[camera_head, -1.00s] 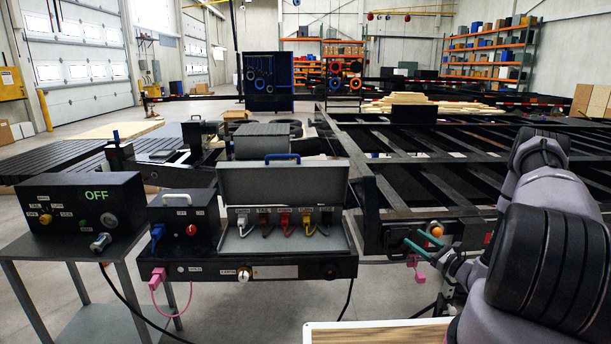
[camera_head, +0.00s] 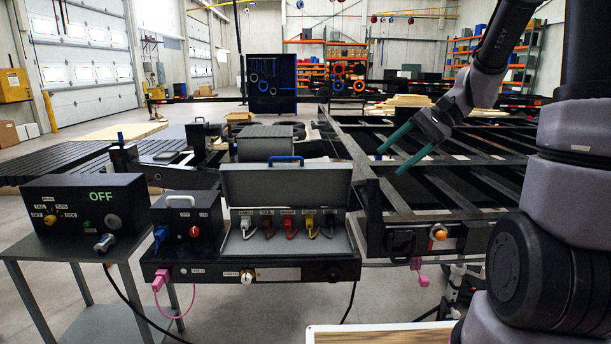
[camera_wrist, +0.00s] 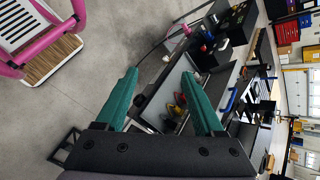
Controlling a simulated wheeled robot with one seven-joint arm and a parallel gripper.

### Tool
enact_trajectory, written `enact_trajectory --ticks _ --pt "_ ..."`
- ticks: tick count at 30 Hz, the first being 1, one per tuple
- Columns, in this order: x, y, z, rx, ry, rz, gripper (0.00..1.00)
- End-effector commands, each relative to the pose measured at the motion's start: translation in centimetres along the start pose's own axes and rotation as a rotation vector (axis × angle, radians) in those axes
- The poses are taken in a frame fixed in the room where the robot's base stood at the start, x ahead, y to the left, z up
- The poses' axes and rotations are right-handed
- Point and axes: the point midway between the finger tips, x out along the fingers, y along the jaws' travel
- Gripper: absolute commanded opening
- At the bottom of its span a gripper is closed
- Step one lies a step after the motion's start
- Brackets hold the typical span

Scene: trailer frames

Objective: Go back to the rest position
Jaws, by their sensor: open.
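My gripper (camera_head: 390,160) is raised in front of the black trailer frame (camera_head: 395,195) in the head view, with its two teal fingers spread and nothing between them. In the wrist view the open fingers of my gripper (camera_wrist: 165,95) point toward the floor and the test bench. My arm rises at the right and bends over to the gripper, clear of the trailer and the bench. A pink connector (camera_head: 420,272) hangs at the trailer's front below an orange round part (camera_head: 439,232).
A grey open case (camera_head: 270,185) with several coloured plugs stands on the bench in the middle. A black box reading OFF (camera_head: 80,205) stands on a table at left. Open floor lies at left.

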Motion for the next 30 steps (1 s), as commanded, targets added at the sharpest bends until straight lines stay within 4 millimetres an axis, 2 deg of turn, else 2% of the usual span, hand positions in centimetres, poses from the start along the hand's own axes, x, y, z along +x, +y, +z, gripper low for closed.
enact_trajectory --ticks 1,6,15,22,30 --pt "-0.8 0.1 1.7 -0.052 0.05 0.036 0.7" --pt "-3.1 1.3 5.8 -0.203 0.228 0.147 0.7" --pt "-7.9 3.5 11.3 -0.459 0.579 0.237 0.7" --pt "-10.4 4.4 13.6 -0.578 0.758 0.236 0.7" --pt "-10.9 4.6 14.0 -0.6 0.795 0.234 0.7"
